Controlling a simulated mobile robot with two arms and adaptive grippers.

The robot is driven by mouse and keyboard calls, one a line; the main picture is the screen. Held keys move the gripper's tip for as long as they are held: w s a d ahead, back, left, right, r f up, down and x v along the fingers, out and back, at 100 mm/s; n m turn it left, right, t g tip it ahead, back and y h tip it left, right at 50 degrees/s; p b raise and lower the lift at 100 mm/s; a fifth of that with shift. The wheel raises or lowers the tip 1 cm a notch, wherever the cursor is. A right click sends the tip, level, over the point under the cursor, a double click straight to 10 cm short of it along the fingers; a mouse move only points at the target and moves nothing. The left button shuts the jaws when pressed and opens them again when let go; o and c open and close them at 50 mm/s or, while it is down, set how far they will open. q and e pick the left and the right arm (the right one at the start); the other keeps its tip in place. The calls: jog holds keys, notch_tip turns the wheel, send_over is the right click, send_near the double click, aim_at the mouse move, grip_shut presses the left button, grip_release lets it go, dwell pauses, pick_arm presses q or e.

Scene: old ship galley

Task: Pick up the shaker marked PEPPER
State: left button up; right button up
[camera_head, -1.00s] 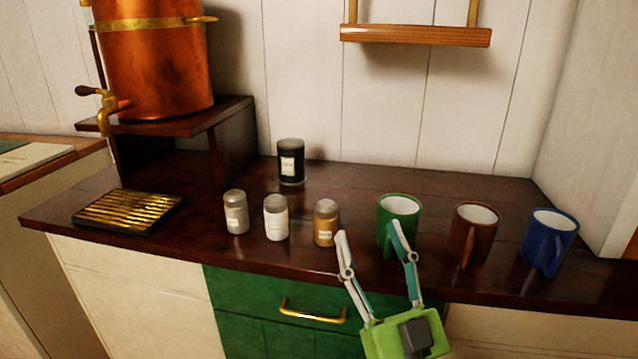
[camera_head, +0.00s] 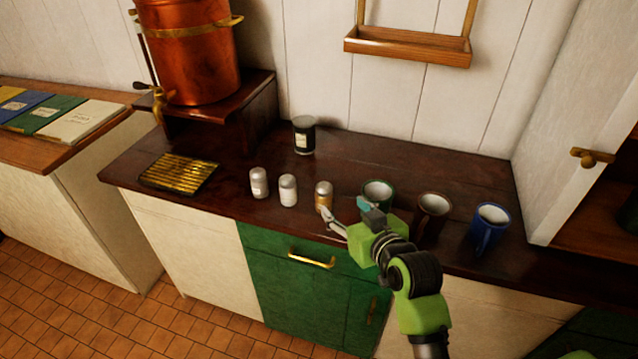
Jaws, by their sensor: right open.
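Three small shakers with metal caps stand upright in a row on the dark counter: a grey one (camera_head: 258,184), a white one (camera_head: 288,191) and a brown one (camera_head: 323,197). Each seems to bear a small label, but the lettering is too small to read, so I cannot tell which is marked PEPPER. My right gripper (camera_head: 347,211) is open and empty at the counter's front edge. Its left finger is close to the front of the brown shaker; I cannot tell if they touch. My left gripper is not in view.
A green mug (camera_head: 377,191), partly behind my gripper, a brown mug (camera_head: 432,208) and a blue mug (camera_head: 489,227) stand to the right. A brass grate (camera_head: 180,172) lies left, below a copper urn (camera_head: 190,55).

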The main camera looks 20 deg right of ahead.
aim_at(328, 193)
jog(key=x, duration=0.7)
jog(key=shift+w+a+f+p, duration=0.1)
jog(key=shift+w+f+p, duration=0.15)
jog(key=shift+p, duration=0.15)
jog(key=shift+w+f, duration=0.25)
jog(key=shift+w, duration=0.25)
jog(key=shift+w+a+f, duration=0.1)
jog(key=shift+w, duration=0.35)
jog(key=p+x, duration=0.1)
jog(key=x, duration=0.2)
jog(key=shift+w+f, duration=0.4)
jog(key=shift+w, duration=0.2)
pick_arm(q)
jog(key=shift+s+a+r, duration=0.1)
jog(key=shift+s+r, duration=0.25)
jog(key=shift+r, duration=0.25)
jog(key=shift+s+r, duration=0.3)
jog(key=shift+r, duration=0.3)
pick_arm(e)
jog(key=c, duration=1.3)
